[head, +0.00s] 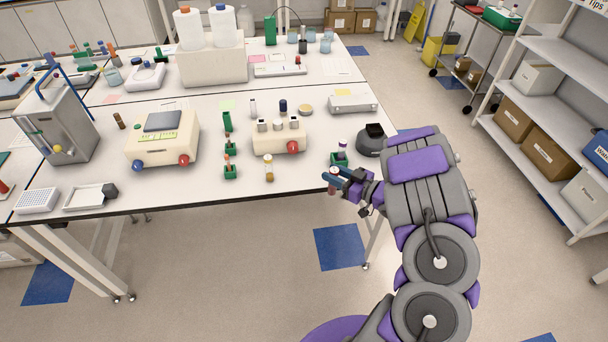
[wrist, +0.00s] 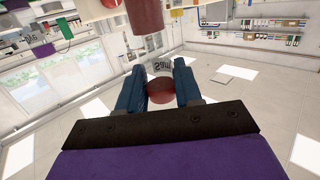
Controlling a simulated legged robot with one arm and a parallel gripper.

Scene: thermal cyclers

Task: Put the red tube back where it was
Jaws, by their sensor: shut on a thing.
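My gripper (head: 331,178) is just off the front right edge of the table. It is shut on the red tube (head: 332,188), whose dark red part shows below the blue fingers. In the wrist view, my gripper (wrist: 161,88) has a finger on each side of the tube's red cap (wrist: 161,91), with a white printed label beyond it. A green holder (head: 339,161) with a purple-topped tube stands on the table just behind my gripper. Several more green holders, one of them here (head: 230,172), stand in a row farther left. Which place the tube came from does not show.
A beige device with a red knob (head: 279,136) and an amber vial (head: 268,168) are left of my gripper. A dark round device (head: 373,141) is to its right. The floor before the table is clear. A larger red cylinder (wrist: 145,14) shows in the wrist view.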

